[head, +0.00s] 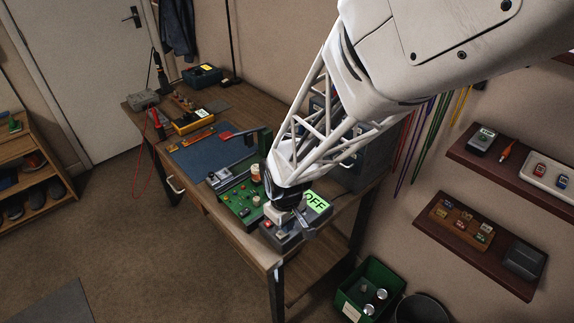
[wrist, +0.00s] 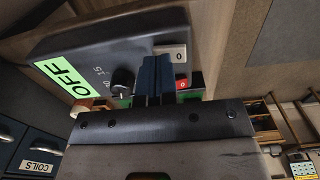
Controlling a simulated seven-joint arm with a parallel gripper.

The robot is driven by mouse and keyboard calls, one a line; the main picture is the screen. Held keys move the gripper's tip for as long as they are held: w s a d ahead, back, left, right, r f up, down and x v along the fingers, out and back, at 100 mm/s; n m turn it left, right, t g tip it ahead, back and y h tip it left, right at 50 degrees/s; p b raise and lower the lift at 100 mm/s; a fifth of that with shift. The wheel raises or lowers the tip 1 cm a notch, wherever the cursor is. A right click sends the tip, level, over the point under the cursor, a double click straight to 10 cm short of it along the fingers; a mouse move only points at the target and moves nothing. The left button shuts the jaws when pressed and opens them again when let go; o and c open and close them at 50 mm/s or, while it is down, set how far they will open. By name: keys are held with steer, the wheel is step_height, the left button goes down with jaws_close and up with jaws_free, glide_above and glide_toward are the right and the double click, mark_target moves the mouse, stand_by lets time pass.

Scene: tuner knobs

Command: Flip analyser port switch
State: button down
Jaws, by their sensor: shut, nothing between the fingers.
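The analyser is a dark grey box with a lit green OFF display (head: 317,203) at the front right corner of the bench. In the wrist view the display (wrist: 60,72) is at left, with a black knob (wrist: 122,82) beside it. A pale plate marked 0 (wrist: 179,54) and a red piece marked 0 (wrist: 182,84) lie just right of my fingers. My gripper (wrist: 156,62) is shut and empty, its dark fingertips over the box face close to the pale plate. I cannot tell whether they touch. The fingers hide part of the face, and I cannot make out the port switch clearly.
A green circuit board (head: 238,200) lies left of the analyser, by a blue mat (head: 205,155). A yellow meter (head: 194,121) stands farther back. A green bin (head: 368,290) is on the floor, and shelves (head: 466,233) are on the right wall.

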steer(key=shift+r, duration=3.15)
steer(key=s+d+r+m+t, duration=0.1)
steer(key=s+d+r+m, duration=0.3)
steer(key=s+d+r, duration=0.3)
steer(key=s+d+r+m+t, duration=0.1)
steer(key=s+d+r+m, duration=0.4)
steer(key=d+r, duration=0.6)
steer(key=s+d, duration=0.2)
steer(key=d, duration=0.1)
steer(key=shift+r+t, duration=0.15)
steer(key=shift+t, duration=0.15)
